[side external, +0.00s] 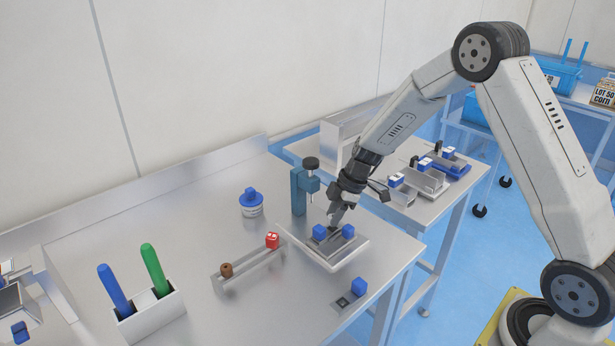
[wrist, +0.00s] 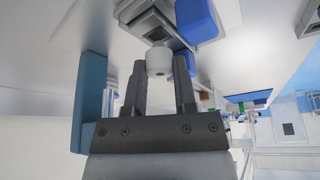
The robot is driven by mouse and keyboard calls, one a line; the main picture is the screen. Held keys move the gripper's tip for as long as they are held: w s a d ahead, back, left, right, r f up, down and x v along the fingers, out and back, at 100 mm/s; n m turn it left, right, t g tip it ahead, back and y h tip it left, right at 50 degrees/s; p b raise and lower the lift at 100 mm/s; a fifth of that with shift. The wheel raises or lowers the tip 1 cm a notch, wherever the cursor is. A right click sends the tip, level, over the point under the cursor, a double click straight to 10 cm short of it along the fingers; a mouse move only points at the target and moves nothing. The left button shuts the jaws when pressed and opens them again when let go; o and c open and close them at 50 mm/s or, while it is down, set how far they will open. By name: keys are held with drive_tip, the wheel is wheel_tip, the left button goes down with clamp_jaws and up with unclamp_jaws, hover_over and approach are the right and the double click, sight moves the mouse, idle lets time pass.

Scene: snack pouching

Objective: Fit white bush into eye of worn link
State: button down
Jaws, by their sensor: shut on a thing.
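My gripper (side external: 335,222) points down over a pale tray (side external: 345,262) at the bench's right side. In the wrist view, my gripper (wrist: 158,72) is shut on the white bush (wrist: 158,61), a short white cylinder held between its fingertips. The bush cannot be made out in the side view. Grey metal parts (wrist: 147,18) and a blue block (wrist: 196,20) lie just beyond the bush. The tray carries two blue blocks, left (side external: 319,232) and right (side external: 348,230), with dark metal between them. I cannot tell the worn link or its eye apart there, nor whether the bush touches anything.
A blue stand with a black knob (side external: 298,192) rises close behind the tray. A rail (side external: 250,271) with a brown piece and a red block lies left of it. A blue-lidded jar (side external: 251,205) stands behind. The middle-left bench is clear.

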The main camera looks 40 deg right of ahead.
drive_tip(key=shift+f, duration=0.3)
drive_tip(key=shift+c, duration=1.7)
unclamp_jaws()
drive_tip(key=v, duration=0.7)
drive_tip(key=shift+r, duration=0.35)
drive_tip(key=s+a+m+h, duration=0.2)
drive_tip(key=s+m, duration=0.4)
drive_tip(key=s, duration=0.3)
drive_tip(key=s+a+m+h, duration=0.2)
drive_tip(key=s+a+m, duration=0.2)
drive_tip(key=s+m, duration=0.2)
drive_tip(key=s, duration=0.2)
drive_tip(key=shift+s+a+r, duration=0.25)
drive_tip(key=shift+s+a, duration=0.1)
drive_tip(key=shift+s, duration=0.05)
